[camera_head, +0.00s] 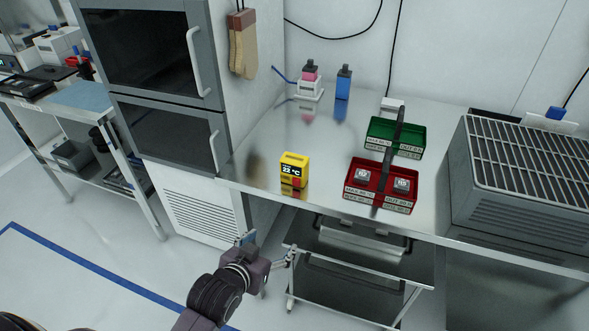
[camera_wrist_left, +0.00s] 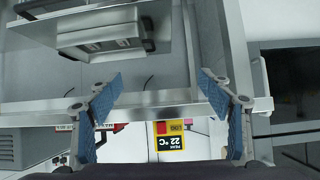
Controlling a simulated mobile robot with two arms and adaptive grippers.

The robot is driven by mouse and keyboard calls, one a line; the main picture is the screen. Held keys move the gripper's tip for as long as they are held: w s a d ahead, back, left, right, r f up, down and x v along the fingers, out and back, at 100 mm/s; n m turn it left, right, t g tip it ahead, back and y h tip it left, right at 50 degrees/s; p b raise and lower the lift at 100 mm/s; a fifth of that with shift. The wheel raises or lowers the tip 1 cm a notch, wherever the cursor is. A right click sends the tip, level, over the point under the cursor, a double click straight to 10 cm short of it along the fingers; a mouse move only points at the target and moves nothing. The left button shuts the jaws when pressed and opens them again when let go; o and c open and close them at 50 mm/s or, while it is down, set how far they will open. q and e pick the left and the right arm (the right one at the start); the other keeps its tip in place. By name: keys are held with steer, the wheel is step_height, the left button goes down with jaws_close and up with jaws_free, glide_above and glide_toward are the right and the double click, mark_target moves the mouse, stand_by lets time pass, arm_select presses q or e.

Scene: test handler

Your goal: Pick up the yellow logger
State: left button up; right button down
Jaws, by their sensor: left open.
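The yellow logger (camera_head: 294,169) stands upright near the front edge of the steel bench, with a dark display reading 22 °C and a red patch below it. It shows upside down between the fingers in the left wrist view (camera_wrist_left: 171,140). My left gripper (camera_head: 268,247) is in front of the bench, low and to the left of the logger, apart from it. Its blue-padded fingers are spread wide and empty in the left wrist view (camera_wrist_left: 160,76). My right gripper is in neither view.
A red tray (camera_head: 382,206) with small grey units sits right of the logger; a green tray (camera_head: 395,135) is behind it. Bottles stand at the back. A ribbed grey machine (camera_head: 520,175) fills the right. A cart (camera_head: 360,268) is under the bench edge.

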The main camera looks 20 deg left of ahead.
mark_target(291, 171)
arm_select(q)
steer(key=w+r+t, duration=0.2)
steer(key=w+r, duration=0.1)
steer(key=w+r+t, duration=0.2)
steer(key=w+r, duration=0.1)
steer(key=r, duration=0.1)
steer(key=w+r+t, duration=0.2)
steer(key=w+r, duration=0.1)
steer(key=w, duration=0.1)
steer(key=shift+a+r+h, duration=0.25)
steer(key=shift+r+h, duration=0.05)
steer(key=shift+r, duration=0.1)
steer(key=shift+w+r+t+b, duration=0.1)
steer(key=shift+w+t+b, duration=0.25)
steer(key=shift+w, duration=0.2)
steer(key=w+b, duration=0.1)
steer(key=w, duration=0.1)
steer(key=w+b, duration=0.1)
steer(key=w, duration=0.1)
steer(key=w+d+b, duration=0.1)
steer(key=w, duration=0.1)
steer(key=shift+w+b, duration=0.35)
steer(key=shift+b, duration=0.05)
steer(key=c, duration=1.3)
steer(key=shift+r, duration=0.2)
